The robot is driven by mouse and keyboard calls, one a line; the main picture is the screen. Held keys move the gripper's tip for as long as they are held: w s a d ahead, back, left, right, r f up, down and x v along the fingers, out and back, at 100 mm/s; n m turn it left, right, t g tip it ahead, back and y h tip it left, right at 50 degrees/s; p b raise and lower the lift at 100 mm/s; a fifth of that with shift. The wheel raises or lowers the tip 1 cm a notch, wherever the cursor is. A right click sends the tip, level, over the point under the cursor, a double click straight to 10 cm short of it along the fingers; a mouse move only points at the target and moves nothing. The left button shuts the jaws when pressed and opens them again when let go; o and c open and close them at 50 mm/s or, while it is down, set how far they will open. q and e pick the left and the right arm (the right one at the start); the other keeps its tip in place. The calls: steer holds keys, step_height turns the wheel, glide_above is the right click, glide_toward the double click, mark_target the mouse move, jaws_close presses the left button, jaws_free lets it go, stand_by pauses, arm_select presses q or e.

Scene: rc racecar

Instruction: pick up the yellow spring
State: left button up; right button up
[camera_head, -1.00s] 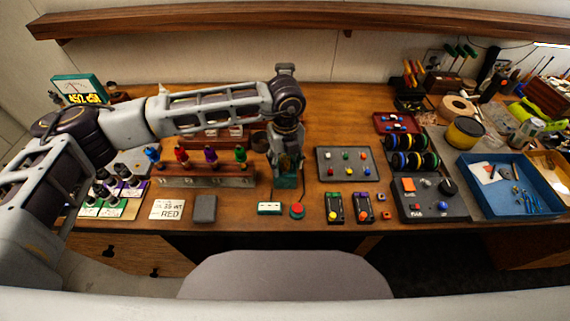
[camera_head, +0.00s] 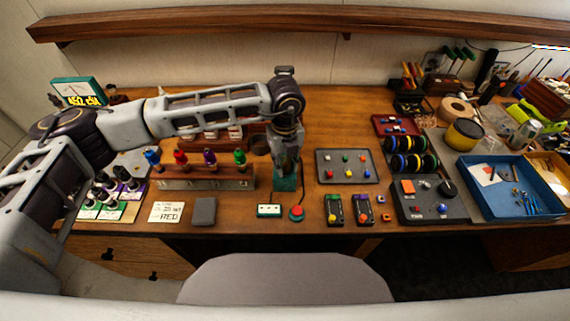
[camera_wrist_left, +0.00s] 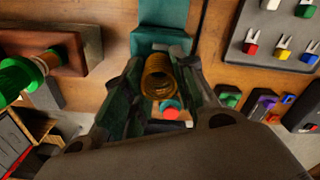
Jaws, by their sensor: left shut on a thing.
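The yellow spring (camera_wrist_left: 158,78) shows in the left wrist view, upright between the two dark green fingers of my left gripper (camera_wrist_left: 161,65). The fingers are shut on it. In the head view my left gripper (camera_head: 286,168) points down just above a teal block or pad (camera_head: 287,184) on the workbench, and its fingers hide the spring there. The teal piece also shows at the top of the left wrist view (camera_wrist_left: 160,22), beyond the fingertips. My right gripper is not in view.
A wooden rack (camera_head: 205,183) with coloured-top tools stands left of the gripper. A grey tray (camera_head: 347,180) of coloured pieces lies to the right. A red button (camera_head: 296,212) and a small box (camera_head: 269,210) sit in front. The bench behind the gripper is fairly clear.

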arm_select(q)
step_height(320, 180, up, 10)
steer(key=b, duration=0.1)
steer(key=shift+f+b, duration=0.25)
steer(key=shift+b, duration=0.1)
steer(key=shift+r, duration=0.2)
stand_by(0.5)
step_height(320, 180, up, 4)
steer(key=shift+r+p, duration=0.2)
steer(key=shift+p, duration=0.6)
stand_by(0.3)
